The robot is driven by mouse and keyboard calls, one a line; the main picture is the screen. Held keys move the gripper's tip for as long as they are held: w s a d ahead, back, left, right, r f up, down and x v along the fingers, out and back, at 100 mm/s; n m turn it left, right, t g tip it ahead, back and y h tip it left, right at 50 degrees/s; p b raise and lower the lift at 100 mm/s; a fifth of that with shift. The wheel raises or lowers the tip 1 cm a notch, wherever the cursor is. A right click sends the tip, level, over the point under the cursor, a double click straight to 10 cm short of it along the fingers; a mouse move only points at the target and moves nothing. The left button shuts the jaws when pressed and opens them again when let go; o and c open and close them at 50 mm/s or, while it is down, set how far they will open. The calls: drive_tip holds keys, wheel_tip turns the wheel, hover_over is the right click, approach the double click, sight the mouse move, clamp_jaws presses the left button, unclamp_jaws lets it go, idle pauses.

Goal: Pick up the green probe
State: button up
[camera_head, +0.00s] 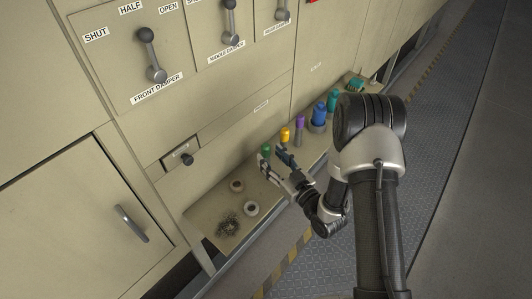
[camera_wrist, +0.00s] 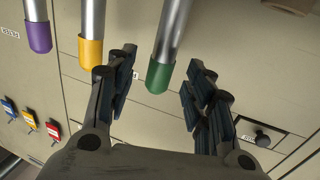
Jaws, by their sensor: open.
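The green probe shows a rounded green end (camera_wrist: 160,75) on a metal shaft in the wrist view. Its green part (camera_head: 265,148) also shows on the shelf in the head view, just behind my gripper. My gripper (camera_head: 273,157) is open and empty. In the wrist view the fingers of my gripper (camera_wrist: 163,62) stand apart, one on each side of the green probe in the picture. I see no clear contact; the depth between fingers and probe is hard to tell. The yellow probe (camera_wrist: 91,53) is close to the left finger.
The purple probe (camera_wrist: 38,36) stands beyond the yellow one. Blue (camera_head: 320,112) and teal (camera_head: 333,100) items stand farther along the shelf (camera_head: 203,217). Two small round pieces (camera_head: 237,185) and a dark granular pile (camera_head: 227,226) lie nearer. The furnace wall with a knob (camera_head: 187,159) rises behind.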

sight(268, 155)
drive_tip(key=x, duration=0.3)
drive_tip(key=shift+w+a+r, duration=0.1)
drive_tip(key=shift+w+a, duration=0.15)
drive_tip(key=shift+c, duration=0.6)
clamp_jaws()
